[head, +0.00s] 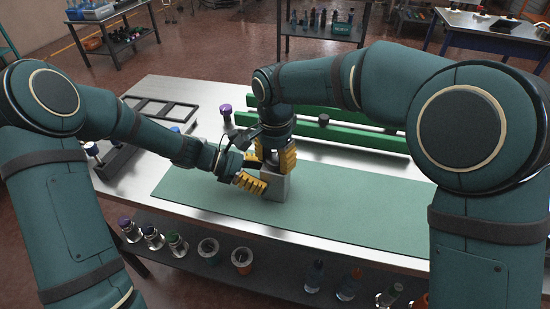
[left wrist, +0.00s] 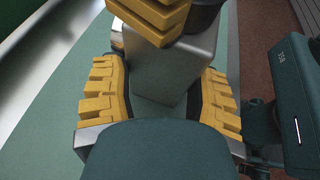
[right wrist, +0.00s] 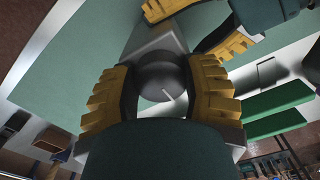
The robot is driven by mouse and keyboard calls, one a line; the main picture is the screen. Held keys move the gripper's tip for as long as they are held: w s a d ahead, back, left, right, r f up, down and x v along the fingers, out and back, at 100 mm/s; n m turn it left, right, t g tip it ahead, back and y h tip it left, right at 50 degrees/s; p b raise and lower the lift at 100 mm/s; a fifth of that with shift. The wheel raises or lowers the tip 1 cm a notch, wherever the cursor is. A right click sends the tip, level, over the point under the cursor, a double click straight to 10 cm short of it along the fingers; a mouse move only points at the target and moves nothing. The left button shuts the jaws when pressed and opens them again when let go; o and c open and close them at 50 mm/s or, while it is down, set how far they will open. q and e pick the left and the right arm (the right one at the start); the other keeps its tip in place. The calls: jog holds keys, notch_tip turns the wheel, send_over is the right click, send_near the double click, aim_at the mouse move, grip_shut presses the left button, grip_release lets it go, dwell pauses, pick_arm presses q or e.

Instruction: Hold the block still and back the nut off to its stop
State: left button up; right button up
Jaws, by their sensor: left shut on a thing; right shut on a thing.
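A grey metal block (head: 278,187) stands upright on the green mat (head: 200,196). My left gripper (head: 254,181) is shut on the block from the left side. In the left wrist view the block (left wrist: 165,68) sits between its yellow-padded fingers (left wrist: 165,98). My right gripper (head: 276,158) points down from above and is shut on the round dark nut (right wrist: 163,78) on top of the block. A thin pale line shows on the nut's face in the right wrist view. The nut is mostly hidden in the head view.
A green rail (head: 340,132) runs behind the mat. A dark tray (head: 160,112) and a rack with bottles (head: 108,154) are at the left, and a purple-capped bottle (head: 227,116) stands behind my left gripper. The mat's right part is clear.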

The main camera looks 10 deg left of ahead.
pick_arm(q)
jog(key=shift+d, duration=0.15)
pick_arm(e)
jog(key=n, duration=0.6)
jog(key=shift+a+n, duration=0.15)
jog(key=shift+n, duration=0.15)
jog(key=n, duration=0.5)
jog(key=shift+s, duration=0.1)
jog(key=n, duration=1.1)
jog(key=shift+n, duration=0.4)
